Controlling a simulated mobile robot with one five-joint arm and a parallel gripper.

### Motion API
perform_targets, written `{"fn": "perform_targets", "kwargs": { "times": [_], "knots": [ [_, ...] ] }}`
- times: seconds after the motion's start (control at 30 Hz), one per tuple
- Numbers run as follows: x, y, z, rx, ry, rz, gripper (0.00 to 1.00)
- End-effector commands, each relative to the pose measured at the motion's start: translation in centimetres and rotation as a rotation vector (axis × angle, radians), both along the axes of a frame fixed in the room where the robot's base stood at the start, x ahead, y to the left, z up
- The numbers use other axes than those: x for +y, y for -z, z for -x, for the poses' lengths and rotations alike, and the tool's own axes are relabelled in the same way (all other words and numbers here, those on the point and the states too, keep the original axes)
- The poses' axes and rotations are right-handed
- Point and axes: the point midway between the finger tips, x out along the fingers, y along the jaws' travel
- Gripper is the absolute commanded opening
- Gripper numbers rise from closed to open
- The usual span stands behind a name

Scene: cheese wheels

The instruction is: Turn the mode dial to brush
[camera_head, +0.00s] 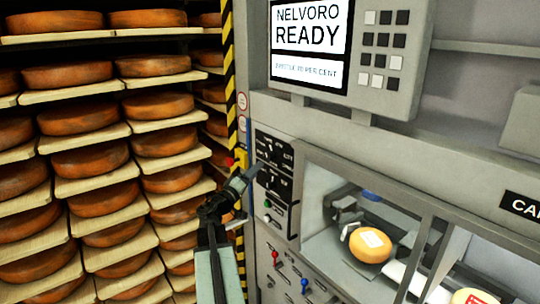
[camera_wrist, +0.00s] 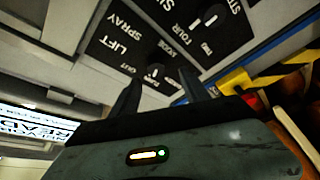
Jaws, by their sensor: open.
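A black dial plate (camera_wrist: 128,38) in the wrist view carries a small dark knob (camera_wrist: 155,72) with a white pointer mark. I cannot read "brush", and cannot tell for sure which knob is the mode dial. My gripper (camera_wrist: 162,78) is open, its fingertips on either side of the first knob; contact is unclear. In the head view my gripper (camera_head: 252,172) is at the lower black plate (camera_head: 276,184).
An upper black plate (camera_head: 274,149) sits just above. Below are a switch panel (camera_head: 275,212) and red and blue levers. A screen (camera_head: 310,40) reads "NELVORO READY". Cheese shelves (camera_head: 90,185) stand left, past a yellow-black striped post (camera_head: 229,70). A windowed chamber (camera_head: 350,215) is right.

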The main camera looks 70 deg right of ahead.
Motion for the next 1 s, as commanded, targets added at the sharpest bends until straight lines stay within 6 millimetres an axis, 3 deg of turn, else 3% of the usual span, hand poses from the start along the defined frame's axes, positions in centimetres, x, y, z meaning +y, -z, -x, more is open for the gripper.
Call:
{"fn": "perform_targets", "kwargs": {
  "times": [0.1, 0.37, 0.7, 1.0],
  "knots": [
    [-0.8, -0.8, 1.0, 0.024, 0.004, 0.026, 0.54],
    [-2.1, -1.2, 1.2, 0.024, 0.005, 0.025, 0.54],
    [-7.7, -2.4, 2.5, 0.025, 0.006, 0.024, 0.54],
    [-8.2, -2.4, 2.8, 0.024, 0.006, 0.025, 0.51]
  ]
}}
